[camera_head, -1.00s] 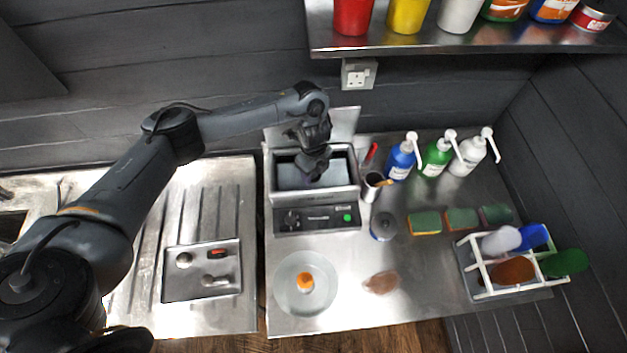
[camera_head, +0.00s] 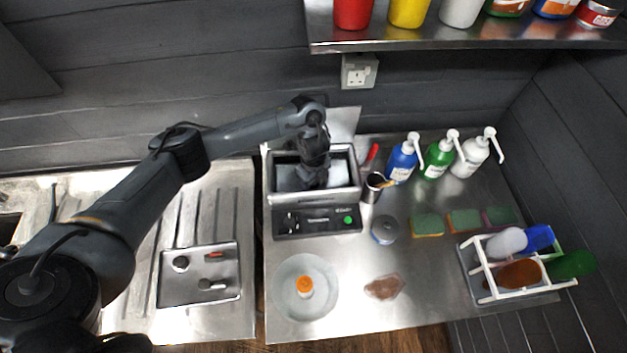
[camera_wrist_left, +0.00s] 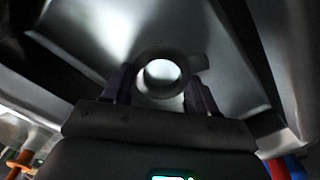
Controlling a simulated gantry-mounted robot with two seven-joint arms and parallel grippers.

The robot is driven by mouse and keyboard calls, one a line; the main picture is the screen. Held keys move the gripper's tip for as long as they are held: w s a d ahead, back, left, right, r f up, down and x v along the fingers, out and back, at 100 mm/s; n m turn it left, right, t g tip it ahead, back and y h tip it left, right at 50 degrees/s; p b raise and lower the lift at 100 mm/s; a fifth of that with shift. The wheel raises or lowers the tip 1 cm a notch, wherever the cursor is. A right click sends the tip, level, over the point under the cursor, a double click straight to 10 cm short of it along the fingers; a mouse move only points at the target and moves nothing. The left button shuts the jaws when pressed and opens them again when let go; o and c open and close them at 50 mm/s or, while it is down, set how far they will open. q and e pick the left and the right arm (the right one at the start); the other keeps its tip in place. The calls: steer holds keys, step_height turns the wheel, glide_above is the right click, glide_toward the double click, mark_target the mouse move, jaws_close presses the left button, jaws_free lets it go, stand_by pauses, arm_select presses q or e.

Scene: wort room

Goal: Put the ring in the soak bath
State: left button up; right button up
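The soak bath (camera_head: 315,196) is a grey rectangular tank with its lid up and a control panel with a green button on its front. My left gripper (camera_head: 312,182) points down into its opening, and its fingertips are hidden in the head view. In the left wrist view, the ring (camera_wrist_left: 140,76) is a dark grey band with a small tab, between the two fingers of my left gripper (camera_wrist_left: 161,88). Both fingers appear to touch its sides. Bright metal walls surround it. Whether the ring touches the tank floor is unclear. My right gripper is not in view.
A cup with tools (camera_head: 372,188) stands close to the bath's right side. Pump bottles (camera_head: 437,158), sponges (camera_head: 428,225) and a white rack (camera_head: 487,283) are further right. A round bowl (camera_head: 290,312) is in front. A metal tray (camera_head: 185,290) lies on the drainer at left.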

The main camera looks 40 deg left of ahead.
arm_select(q)
steer(key=shift+o, duration=1.3)
step_height(320, 180, up, 12)
steer(key=p, duration=0.4)
steer(key=shift+r, duration=0.15)
